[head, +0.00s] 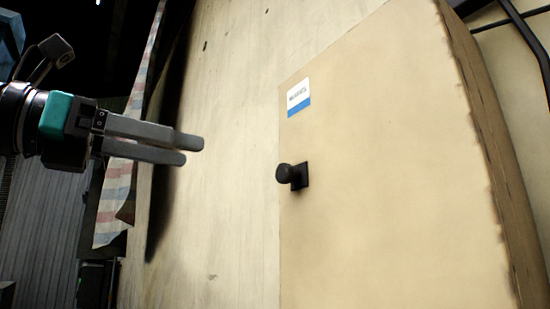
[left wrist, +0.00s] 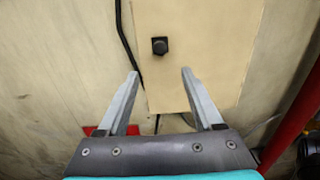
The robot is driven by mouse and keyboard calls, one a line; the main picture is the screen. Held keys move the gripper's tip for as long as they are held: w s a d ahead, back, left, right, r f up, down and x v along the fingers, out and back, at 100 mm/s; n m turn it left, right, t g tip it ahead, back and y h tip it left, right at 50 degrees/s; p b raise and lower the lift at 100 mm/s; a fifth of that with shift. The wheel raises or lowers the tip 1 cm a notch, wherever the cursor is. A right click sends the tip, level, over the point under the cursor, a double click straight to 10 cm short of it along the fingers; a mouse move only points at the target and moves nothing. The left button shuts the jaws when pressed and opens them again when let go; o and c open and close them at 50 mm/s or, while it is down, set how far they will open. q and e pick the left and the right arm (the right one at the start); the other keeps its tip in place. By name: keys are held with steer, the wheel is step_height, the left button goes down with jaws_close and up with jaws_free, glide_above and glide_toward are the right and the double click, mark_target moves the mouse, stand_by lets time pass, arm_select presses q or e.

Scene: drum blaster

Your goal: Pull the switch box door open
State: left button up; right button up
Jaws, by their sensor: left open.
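The switch box door (head: 390,170) is a flat beige panel on the right of the head view. It looks closed. A black knob (head: 290,175) stands out near its left edge, below a white and blue label (head: 299,97). My left gripper (head: 193,151) is open and empty, to the left of the knob and apart from it. In the left wrist view the door (left wrist: 205,75) and the knob (left wrist: 159,46) lie ahead, beyond the gap between the fingers (left wrist: 160,72). My right gripper is not in view.
A pale wall (head: 215,190) carries the box. A striped cloth (head: 113,200) hangs at the left. Black cables (head: 530,40) run at the upper right. A red pipe (left wrist: 295,115) shows at the right of the left wrist view. The space between gripper and knob looks clear.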

mark_target(280, 171)
arm_select(q)
steer(key=p+x, duration=0.4)
steer(key=x, duration=1.1)
steer(key=shift+d, duration=0.1)
jaws_close()
stand_by(0.9)
